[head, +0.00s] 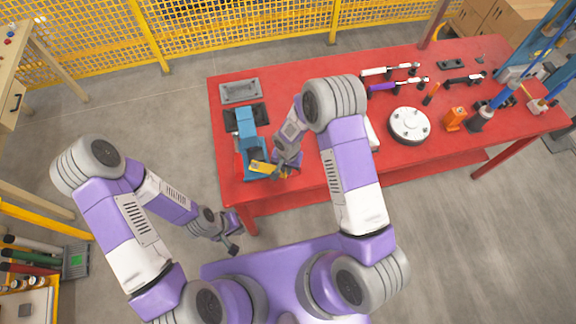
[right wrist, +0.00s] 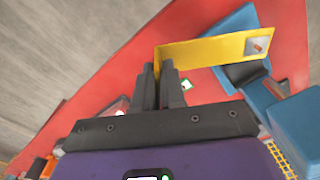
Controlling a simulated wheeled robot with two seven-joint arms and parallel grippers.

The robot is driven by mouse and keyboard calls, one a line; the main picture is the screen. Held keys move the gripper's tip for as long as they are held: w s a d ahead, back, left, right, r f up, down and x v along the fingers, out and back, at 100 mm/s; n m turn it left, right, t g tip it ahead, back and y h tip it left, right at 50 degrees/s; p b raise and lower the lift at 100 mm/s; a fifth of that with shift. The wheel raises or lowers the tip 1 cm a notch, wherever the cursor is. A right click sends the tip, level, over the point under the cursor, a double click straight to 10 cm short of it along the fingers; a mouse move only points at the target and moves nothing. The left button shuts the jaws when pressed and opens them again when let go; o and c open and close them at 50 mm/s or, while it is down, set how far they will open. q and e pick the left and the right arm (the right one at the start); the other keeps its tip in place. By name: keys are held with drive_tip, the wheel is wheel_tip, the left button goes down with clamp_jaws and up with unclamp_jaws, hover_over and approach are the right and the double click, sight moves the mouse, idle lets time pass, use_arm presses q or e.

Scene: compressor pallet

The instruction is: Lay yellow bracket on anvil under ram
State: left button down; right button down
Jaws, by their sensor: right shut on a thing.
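The blue press (head: 246,125) stands at the table's left end. The bracket's far end overlaps the press's blue parts (right wrist: 237,75); I cannot tell whether it touches the anvil. The ram and anvil are not clearly distinguishable. My left gripper (head: 233,240) is off the table's front left; its opening is unclear.
The red table (head: 310,80) carries a grey tray (head: 240,91) behind the press. A round white flange (head: 409,125), an orange block (head: 455,118) and several tools stand to the right. A yellow mesh fence (head: 240,25) runs behind.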

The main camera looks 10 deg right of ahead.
drive_tip(key=shift+f, duration=1.7)
drive_tip(key=shift+w+f+b, duration=0.1)
drive_tip(key=shift+w+b, duration=1.15)
drive_tip(key=shift+w, duration=0.5)
drive_tip(key=w+b, duration=0.2)
drive_tip(key=w, duration=0.1)
drive_tip(key=shift+w, duration=0.2)
drive_tip(key=shift+w, duration=0.1)
